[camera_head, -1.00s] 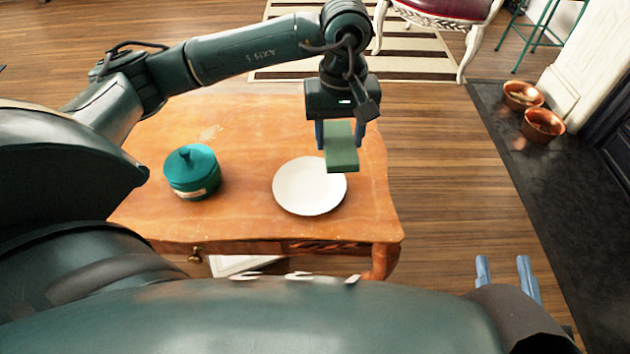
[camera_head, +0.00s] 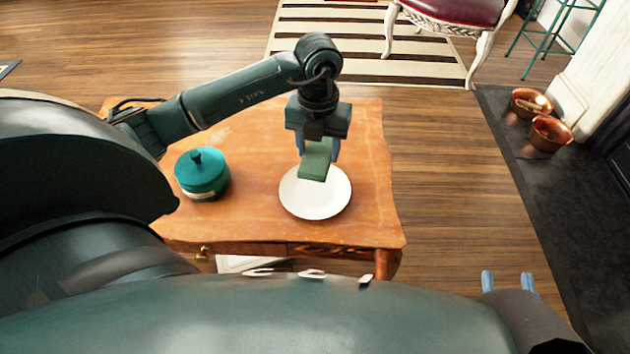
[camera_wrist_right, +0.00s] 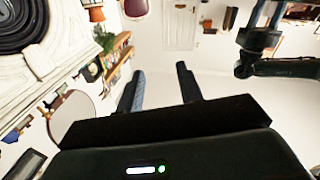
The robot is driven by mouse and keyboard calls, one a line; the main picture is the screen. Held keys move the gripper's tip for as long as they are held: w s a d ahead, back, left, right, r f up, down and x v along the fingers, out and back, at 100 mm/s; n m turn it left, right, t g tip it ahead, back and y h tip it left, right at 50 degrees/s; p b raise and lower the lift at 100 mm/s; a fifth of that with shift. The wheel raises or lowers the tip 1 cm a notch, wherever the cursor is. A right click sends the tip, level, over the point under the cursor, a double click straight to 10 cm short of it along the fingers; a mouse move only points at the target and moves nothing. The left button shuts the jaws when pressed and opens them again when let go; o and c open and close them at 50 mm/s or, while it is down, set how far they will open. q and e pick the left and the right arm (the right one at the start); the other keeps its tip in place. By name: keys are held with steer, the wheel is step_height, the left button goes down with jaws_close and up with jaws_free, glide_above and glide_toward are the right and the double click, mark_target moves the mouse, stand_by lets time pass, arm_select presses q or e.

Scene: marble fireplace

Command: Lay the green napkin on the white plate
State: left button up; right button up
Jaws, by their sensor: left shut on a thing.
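The green napkin (camera_head: 314,165) is a folded block held in my left gripper (camera_head: 318,152), which is shut on it. The napkin is over the upper part of the white plate (camera_head: 318,207) in the head view; whether it touches the plate I cannot tell. The plate lies empty on the wooden table, right of its middle. My right gripper (camera_head: 508,282) is at the lower right, off the table, with its fingers apart and nothing between them. Its open fingers also show in the right wrist view (camera_wrist_right: 160,88).
A teal lidded pot (camera_head: 202,175) stands on the wooden table (camera_head: 258,150), left of the plate. A red-seated chair (camera_head: 450,12) and striped rug (camera_head: 350,45) lie beyond. Copper pots (camera_head: 550,133) sit on the dark hearth at right. Floor right of the table is clear.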

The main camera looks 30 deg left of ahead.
mark_target(315, 167)
arm_select(q)
steer(key=shift+a+f+n, duration=0.2)
steer(key=shift+a+n, duration=0.05)
steer(key=shift+n, duration=0.85)
steer(key=shift+s+f, duration=0.1)
steer(key=shift+f, duration=0.3)
step_height(315, 167, down, 5)
steer(key=shift+r+b, duration=0.15)
steer(key=shift+b, duration=0.8)
step_height(315, 167, down, 4)
steer(key=shift+f+b, duration=0.25)
steer(key=shift+b, duration=0.55)
arm_select(e)
steer(key=shift+a+t+y, duration=0.4)
steer(key=shift+a+y, duration=0.1)
arm_select(q)
steer(key=shift+f, duration=0.1)
